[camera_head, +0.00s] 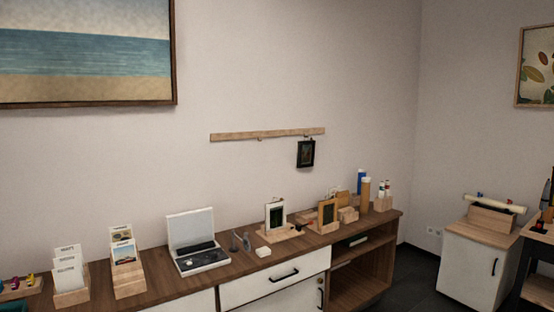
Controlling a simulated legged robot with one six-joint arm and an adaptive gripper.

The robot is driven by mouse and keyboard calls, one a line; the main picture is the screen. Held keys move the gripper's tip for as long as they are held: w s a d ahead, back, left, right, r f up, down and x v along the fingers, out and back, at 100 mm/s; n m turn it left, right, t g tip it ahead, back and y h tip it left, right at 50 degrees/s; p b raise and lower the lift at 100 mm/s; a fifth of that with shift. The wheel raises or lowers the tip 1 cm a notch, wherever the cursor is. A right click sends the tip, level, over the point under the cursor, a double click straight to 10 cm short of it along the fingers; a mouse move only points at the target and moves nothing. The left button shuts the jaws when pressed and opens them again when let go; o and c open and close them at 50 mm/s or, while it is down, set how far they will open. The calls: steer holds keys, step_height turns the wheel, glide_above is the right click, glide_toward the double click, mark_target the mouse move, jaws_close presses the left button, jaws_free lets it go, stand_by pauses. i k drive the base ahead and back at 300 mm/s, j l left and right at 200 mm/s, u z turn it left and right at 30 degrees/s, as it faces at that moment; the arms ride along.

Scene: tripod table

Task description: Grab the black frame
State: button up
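A small black frame (306,154) hangs on the wall below a wooden rail (268,134), near the rail's right end. The picture inside it is dark and too small to make out. My gripper is not in view.
A long wooden sideboard (222,267) stands below the rail. A white cabinet (470,263) stands at right; dark floor (416,277) shows between.

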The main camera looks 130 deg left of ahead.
mark_target(306, 155)
steer(key=u, duration=4.1)
steer(key=i+z, duration=0.25)
steer(key=i, duration=0.95)
steer(key=i+z, duration=0.2)
steer(key=i, duration=0.4)
steer(key=i+z, duration=0.2)
steer(key=i, duration=0.4)
steer(key=i+j+z, duration=0.15)
steer(key=i, duration=0.4)
steer(key=i+z, duration=0.45)
steer(key=i, duration=0.9)
steer(key=i+u, duration=0.8)
steer(key=k, duration=0.1)
